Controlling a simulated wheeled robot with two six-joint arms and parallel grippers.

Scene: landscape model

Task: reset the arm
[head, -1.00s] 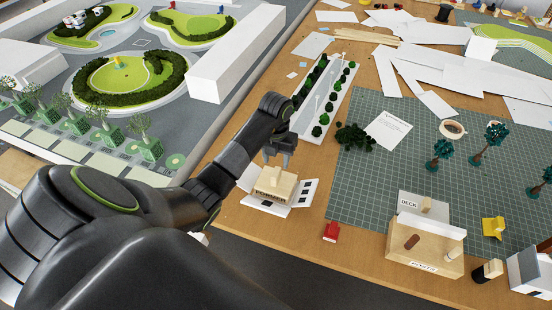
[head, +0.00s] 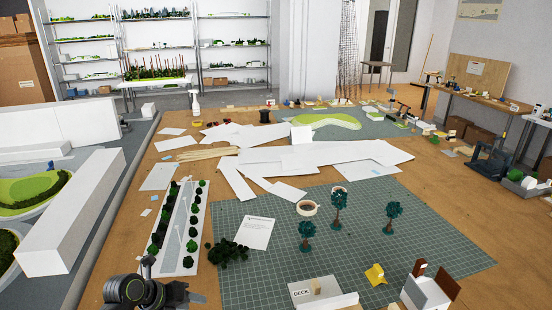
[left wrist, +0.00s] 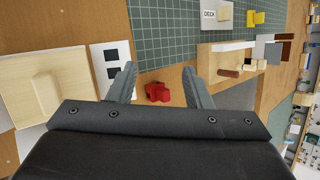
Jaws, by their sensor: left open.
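My left arm (head: 148,290) shows at the bottom left of the head view, folded low at the table's near edge. In the left wrist view my left gripper (left wrist: 159,68) has its two grey fingers spread apart with nothing held between them. A small red block (left wrist: 158,92) lies on the wooden table and shows in the gap between the fingers, apart from them. My right gripper is in neither view.
A planted strip model (head: 182,228), a green cutting mat (head: 270,280), model trees (head: 338,208) and white sheets (head: 300,160) cover the table. A white block model (head: 75,215) stands left.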

